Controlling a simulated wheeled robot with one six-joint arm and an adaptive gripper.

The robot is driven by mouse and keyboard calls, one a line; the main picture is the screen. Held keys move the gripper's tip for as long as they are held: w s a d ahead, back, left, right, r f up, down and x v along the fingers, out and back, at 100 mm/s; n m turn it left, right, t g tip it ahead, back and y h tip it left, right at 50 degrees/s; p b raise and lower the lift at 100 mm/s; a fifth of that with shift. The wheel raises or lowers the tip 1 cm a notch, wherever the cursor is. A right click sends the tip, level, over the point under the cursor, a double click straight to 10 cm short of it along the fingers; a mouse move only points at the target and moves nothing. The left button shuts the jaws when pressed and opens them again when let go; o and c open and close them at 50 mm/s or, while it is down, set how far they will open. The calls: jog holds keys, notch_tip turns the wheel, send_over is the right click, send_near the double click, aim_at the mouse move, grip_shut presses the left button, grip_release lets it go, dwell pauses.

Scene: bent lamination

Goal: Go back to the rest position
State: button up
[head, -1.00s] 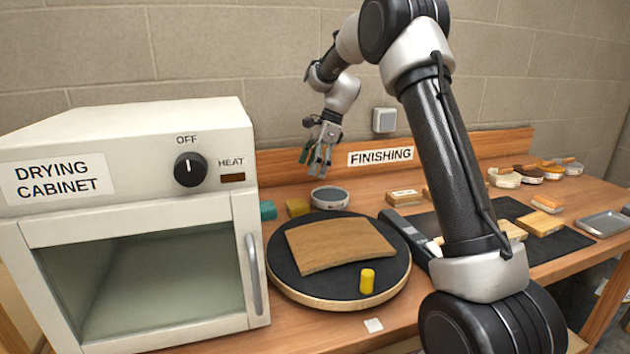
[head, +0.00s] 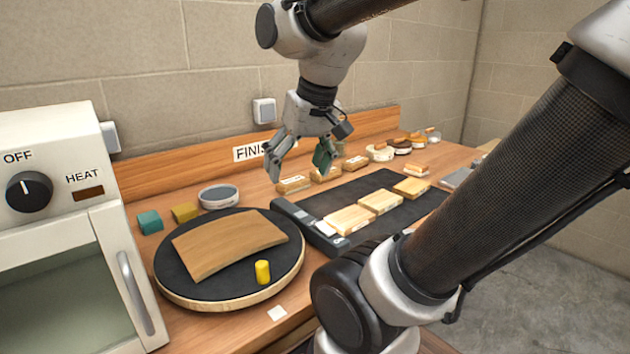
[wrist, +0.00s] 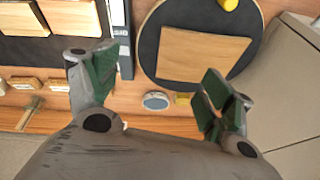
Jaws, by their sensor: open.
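My gripper (head: 299,160) is open and empty. In the head view it hangs above the back of the bench, in front of the FINISHING sign and right of the turntable. In the wrist view its two green-padded fingers (wrist: 160,90) are spread wide with nothing between them. The bent wooden lamination (head: 228,243) lies on the round black turntable (head: 205,287), apart from my gripper. It also shows in the wrist view (wrist: 203,56). A yellow cylinder (head: 262,272) stands on the turntable beside the lamination's front edge.
The drying cabinet (head: 60,250) stands at the left with its dial at OFF. A round grey-topped tin (head: 218,197) and teal and yellow blocks sit behind the turntable. A black mat (head: 350,190) with wooden blocks lies at the right. A wall switch (head: 264,111) is behind my gripper.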

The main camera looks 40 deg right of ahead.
jog(key=s, duration=0.1)
jog(key=s+f+n, duration=0.1)
jog(key=s+d+f+n, duration=0.1)
jog(key=s, duration=0.1)
jog(key=shift+f+t, duration=0.1)
jog(key=shift+t, duration=0.2)
